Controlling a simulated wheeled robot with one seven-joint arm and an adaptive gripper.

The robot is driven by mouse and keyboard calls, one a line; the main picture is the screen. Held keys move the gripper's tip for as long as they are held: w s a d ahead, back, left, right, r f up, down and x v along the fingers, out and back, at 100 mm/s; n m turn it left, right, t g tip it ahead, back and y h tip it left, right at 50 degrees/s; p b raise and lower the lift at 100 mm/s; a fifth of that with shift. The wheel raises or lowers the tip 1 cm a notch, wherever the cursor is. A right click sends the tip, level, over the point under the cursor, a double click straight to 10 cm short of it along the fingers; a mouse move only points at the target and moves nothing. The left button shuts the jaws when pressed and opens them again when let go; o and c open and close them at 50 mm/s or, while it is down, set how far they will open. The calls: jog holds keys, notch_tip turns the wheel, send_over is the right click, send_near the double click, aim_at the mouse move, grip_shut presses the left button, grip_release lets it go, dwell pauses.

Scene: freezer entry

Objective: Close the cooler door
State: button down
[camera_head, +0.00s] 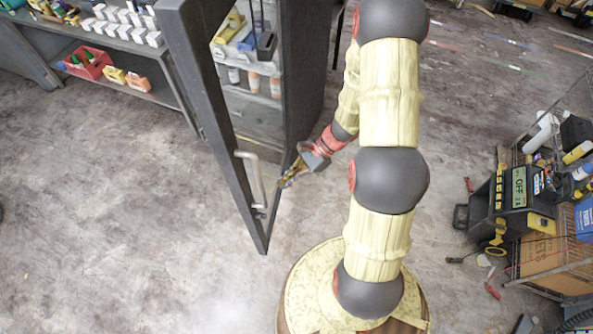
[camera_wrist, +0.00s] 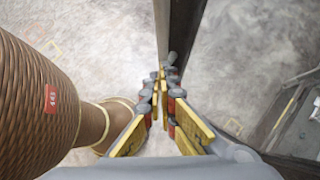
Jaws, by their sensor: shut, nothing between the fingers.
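The cooler (camera_head: 305,75) is a dark cabinet with stocked shelves, at the upper middle of the head view. Its dark-framed door (camera_head: 222,135) stands open, swung out toward the camera. A pale vertical handle (camera_head: 250,178) is on the door near its free edge. My gripper (camera_head: 286,181) is shut and empty, to the right of the handle at the door. In the wrist view my gripper (camera_wrist: 163,76) has its fingers together, their tips close to a dark upright part of the door (camera_wrist: 184,32). I cannot tell whether they touch it.
A low shelf unit (camera_head: 120,45) with white boxes and a red basket (camera_head: 88,63) stands at the upper left. A wire cart (camera_head: 560,265) with tools and a dark device (camera_head: 515,200) stands at the right. The floor left of the door is clear.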

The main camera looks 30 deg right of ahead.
jog(key=shift+w+a+r+p, duration=0.15)
jog(key=shift+a+p, duration=0.1)
jog(key=shift+a, duration=0.65)
jog(key=shift+w+a+p, duration=0.15)
jog(key=shift+a+p, duration=0.05)
jog(key=shift+a, duration=0.7)
